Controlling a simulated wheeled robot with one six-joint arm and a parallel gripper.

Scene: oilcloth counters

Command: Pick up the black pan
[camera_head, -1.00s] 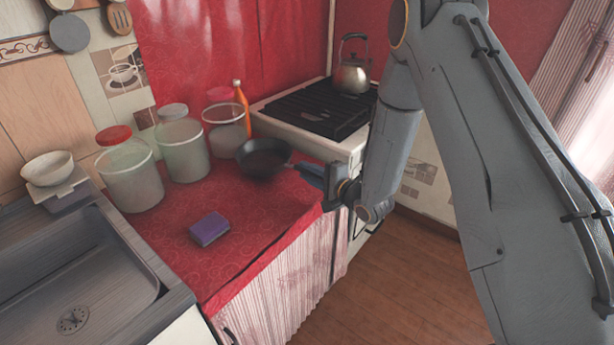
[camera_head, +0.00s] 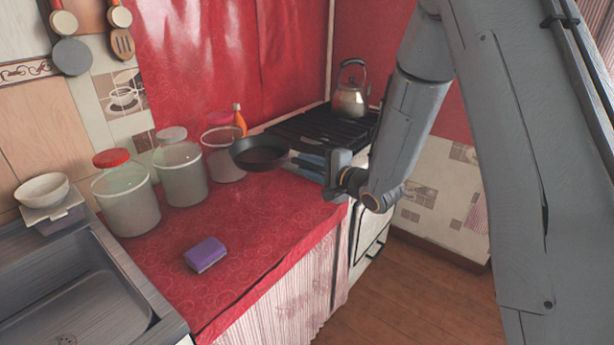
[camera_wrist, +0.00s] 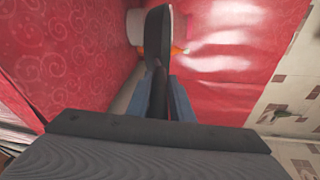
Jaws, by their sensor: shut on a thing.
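The black pan (camera_head: 262,152) is in the air above the red counter in the head view, its bowl to the left of my gripper (camera_head: 308,163). My gripper is shut on the pan's handle. In the wrist view the dark pan (camera_wrist: 158,38) shows edge-on beyond my gripper (camera_wrist: 168,98), with the handle between the two blue fingers. The pan partly covers the glass jar behind it. The inside of the pan is only partly visible.
Glass jars (camera_head: 126,200) and an orange bottle (camera_head: 239,120) stand along the wall. A purple sponge (camera_head: 205,254) lies on the red counter (camera_head: 265,220). A kettle (camera_head: 350,98) is on the stove (camera_head: 315,128) behind. A sink (camera_head: 70,290) is at left.

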